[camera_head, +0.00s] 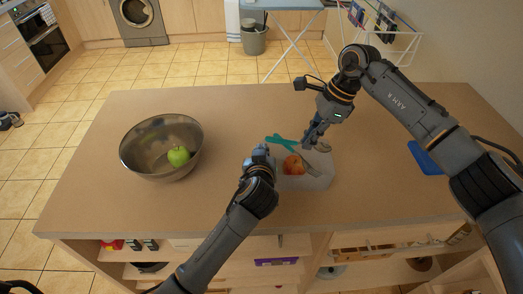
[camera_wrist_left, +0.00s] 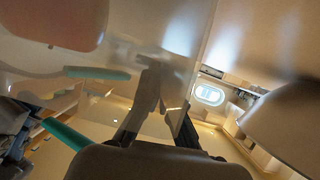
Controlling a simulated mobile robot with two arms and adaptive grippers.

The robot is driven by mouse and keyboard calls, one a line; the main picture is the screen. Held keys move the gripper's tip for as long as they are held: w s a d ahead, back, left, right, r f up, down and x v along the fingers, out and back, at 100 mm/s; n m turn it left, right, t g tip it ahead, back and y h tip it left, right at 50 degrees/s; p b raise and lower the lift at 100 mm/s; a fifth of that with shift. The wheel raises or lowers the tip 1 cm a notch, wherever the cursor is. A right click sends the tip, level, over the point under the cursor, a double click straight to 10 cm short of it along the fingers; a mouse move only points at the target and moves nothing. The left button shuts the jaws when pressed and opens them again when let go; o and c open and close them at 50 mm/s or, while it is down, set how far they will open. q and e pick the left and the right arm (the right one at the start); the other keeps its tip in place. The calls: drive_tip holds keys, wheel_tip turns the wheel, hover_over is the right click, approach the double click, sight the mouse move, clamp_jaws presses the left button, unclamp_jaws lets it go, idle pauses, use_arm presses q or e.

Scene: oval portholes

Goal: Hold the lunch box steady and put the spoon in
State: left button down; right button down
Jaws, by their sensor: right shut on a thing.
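The lunch box (camera_head: 318,182) is a pale translucent box on the counter, upright, with a red-orange round fruit (camera_head: 293,165) inside. Teal strips (camera_head: 283,142) cross at its far left edge; a teal strip also shows in the left wrist view (camera_wrist_left: 97,72). My left gripper (camera_head: 262,153) is at the box's left side. Its fingers (camera_wrist_left: 155,125) stand apart near the translucent wall; contact cannot be told. My right gripper (camera_head: 309,143) is above the box's far side, shut on a small grey thing, apparently the spoon (camera_head: 323,147), partly hidden by the fingers.
A metal bowl (camera_head: 140,155) with a green apple (camera_head: 178,156) stands on the left of the counter. A blue flat thing (camera_head: 427,158) lies at the right, partly behind my right arm. The counter (camera_head: 230,110) is clear at the back and between bowl and box.

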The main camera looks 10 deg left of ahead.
drive_tip(key=shift+f, duration=1.25)
drive_tip(key=c, duration=1.4)
unclamp_jaws()
drive_tip(key=shift+c, duration=0.2)
drive_tip(key=v, duration=1.2)
use_arm(q)
drive_tip(key=c, duration=1.4)
unclamp_jaws()
drive_tip(key=shift+c, duration=0.2)
